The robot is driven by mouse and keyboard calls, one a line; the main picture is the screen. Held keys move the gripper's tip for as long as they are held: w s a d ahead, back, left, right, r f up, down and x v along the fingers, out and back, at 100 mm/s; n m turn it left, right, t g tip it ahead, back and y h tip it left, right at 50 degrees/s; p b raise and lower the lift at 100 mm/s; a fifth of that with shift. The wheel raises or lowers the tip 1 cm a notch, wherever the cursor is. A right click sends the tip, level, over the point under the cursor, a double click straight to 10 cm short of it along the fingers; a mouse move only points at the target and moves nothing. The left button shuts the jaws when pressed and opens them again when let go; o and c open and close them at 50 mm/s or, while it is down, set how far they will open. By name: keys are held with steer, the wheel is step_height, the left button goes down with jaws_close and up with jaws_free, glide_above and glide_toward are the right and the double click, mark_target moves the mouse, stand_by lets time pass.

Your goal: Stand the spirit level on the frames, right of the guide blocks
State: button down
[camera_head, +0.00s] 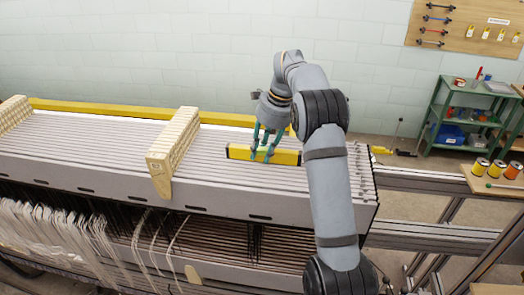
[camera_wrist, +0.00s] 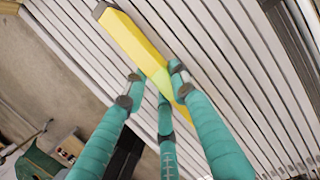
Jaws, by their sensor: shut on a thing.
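The yellow spirit level (camera_head: 287,157) with dark end caps is at the frames (camera_head: 214,160), to the right of the nearer wooden guide block (camera_head: 173,147). In the wrist view the level (camera_wrist: 135,39) runs from the upper left down between the fingertips (camera_wrist: 158,87), over the white frame slats. I cannot tell whether the level's underside touches the frames.
Another guide block (camera_head: 14,113) stands at the far left. A yellow beam (camera_head: 80,107) runs behind the frames. Pale threads (camera_head: 90,235) hang in front. A green shelf (camera_head: 468,115) and a small table with spools (camera_head: 495,178) stand at right. Frame tops between block and level are clear.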

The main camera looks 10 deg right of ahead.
steer(key=shift+d+f, duration=0.1)
steer(key=shift+f, duration=0.1)
steer(key=c, duration=1.5)
jaws_free()
steer(key=shift+c, duration=0.2)
steer(key=shift+o, duration=0.7)
steer(key=shift+r, duration=0.1)
steer(key=shift+r, duration=0.45)
steer(key=shift+v, duration=3.45)
steer(key=shift+f, duration=0.1)
